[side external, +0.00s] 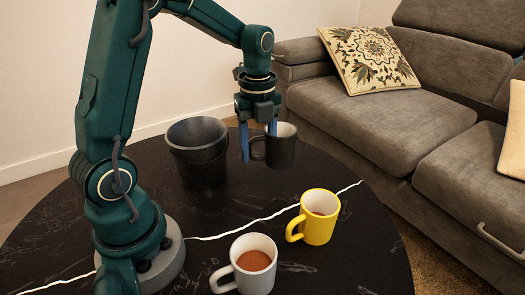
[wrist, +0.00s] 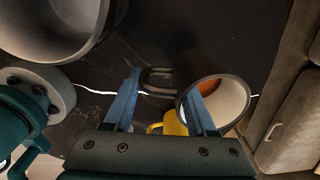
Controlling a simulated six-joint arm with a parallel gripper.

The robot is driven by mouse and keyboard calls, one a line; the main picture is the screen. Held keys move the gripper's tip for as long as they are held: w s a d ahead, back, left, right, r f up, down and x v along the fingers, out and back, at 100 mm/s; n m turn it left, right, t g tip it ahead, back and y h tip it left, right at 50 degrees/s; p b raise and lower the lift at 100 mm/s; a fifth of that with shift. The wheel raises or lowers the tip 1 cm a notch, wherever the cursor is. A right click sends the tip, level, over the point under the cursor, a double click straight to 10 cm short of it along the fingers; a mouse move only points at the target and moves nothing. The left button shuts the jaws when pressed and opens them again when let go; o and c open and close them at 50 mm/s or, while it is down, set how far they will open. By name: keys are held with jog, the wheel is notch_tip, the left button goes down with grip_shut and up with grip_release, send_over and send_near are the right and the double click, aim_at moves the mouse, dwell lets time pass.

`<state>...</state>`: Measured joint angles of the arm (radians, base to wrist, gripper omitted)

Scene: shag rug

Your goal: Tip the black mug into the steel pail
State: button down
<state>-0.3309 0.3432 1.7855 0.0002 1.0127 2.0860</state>
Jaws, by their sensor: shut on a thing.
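The black mug (side external: 284,150) is upright, with a pale inside and its handle on the left. In the wrist view the mug (wrist: 240,82) shows some orange-brown contents inside. My gripper (side external: 258,140) is shut on the mug; in the wrist view its blue fingers (wrist: 160,100) sit either side of the handle and near wall, the right one overlapping the mouth. The mug seems to be off the table, but its clearance is hard to tell. The dark grey steel pail (side external: 198,165) stands upright to the left of the mug, apart from it. The pail (wrist: 98,42) is at upper left in the wrist view.
A yellow mug (side external: 320,229) and a white mug (side external: 243,282), both with brown contents, stand nearer the front of the round black table (side external: 350,250). A grey sofa (side external: 375,130) with cushions is beyond the table's right edge. Bare tabletop lies between pail and yellow mug.

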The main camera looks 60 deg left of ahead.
notch_tip(320, 180, up, 14)
jog(key=r, duration=0.1)
jog(key=s+a+g+y, duration=0.2)
jog(key=s+a+y, duration=0.1)
jog(key=s+a, duration=1.45)
jog(key=shift+n+y, duration=0.3)
notch_tip(320, 180, down, 5)
jog(key=shift+d+f, duration=0.1)
jog(key=shift+r+g+y, duration=0.35)
jog(key=shift+g+y, duration=0.25)
jog(key=shift+y, duration=0.4)
